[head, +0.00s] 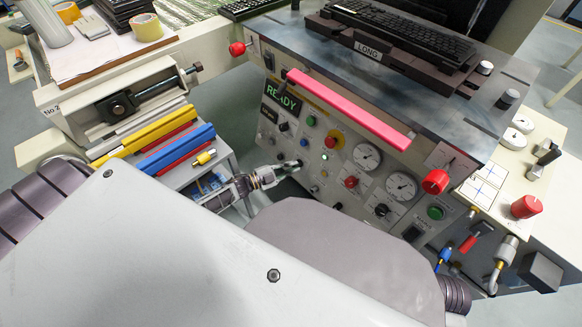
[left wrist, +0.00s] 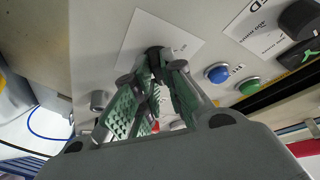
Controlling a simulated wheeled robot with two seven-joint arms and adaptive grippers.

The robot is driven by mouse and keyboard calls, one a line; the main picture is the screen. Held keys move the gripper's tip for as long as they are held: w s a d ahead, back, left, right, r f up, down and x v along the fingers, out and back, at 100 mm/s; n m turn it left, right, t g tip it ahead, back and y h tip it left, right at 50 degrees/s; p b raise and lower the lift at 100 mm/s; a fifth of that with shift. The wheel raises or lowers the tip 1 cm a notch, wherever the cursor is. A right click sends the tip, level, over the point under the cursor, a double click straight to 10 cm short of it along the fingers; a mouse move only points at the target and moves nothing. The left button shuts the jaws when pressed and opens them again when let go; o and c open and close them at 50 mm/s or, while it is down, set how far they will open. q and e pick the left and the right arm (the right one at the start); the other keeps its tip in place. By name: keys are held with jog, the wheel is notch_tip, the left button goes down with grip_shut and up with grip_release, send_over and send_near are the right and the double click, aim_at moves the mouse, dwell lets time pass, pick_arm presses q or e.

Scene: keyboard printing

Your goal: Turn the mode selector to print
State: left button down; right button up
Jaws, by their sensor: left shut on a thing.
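The control panel (head: 335,165) of the machine fills the middle of the head view, with a lit READY display (head: 283,97). My left gripper (head: 297,164) reaches its lower left part. In the left wrist view my left gripper (left wrist: 157,68) is shut on a black selector knob (left wrist: 154,50), which sits on a white label plate (left wrist: 183,41). The fingers cover much of the knob and its lettering is too blurred to read, so I cannot tell which position it points to. My right gripper is not in view.
A blue button (left wrist: 217,73) and a green button (left wrist: 249,87) sit close beside the gripped knob. A pink-red bar (head: 345,107) juts out above the panel. Dials, a red button (head: 335,140) and a red knob (head: 435,181) lie to the right; coloured bars (head: 177,150) lie left.

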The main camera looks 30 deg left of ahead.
pick_arm(q)
jog(key=c, duration=1.5)
grip_release()
notch_tip(320, 180, up, 10)
dwell(0.3)
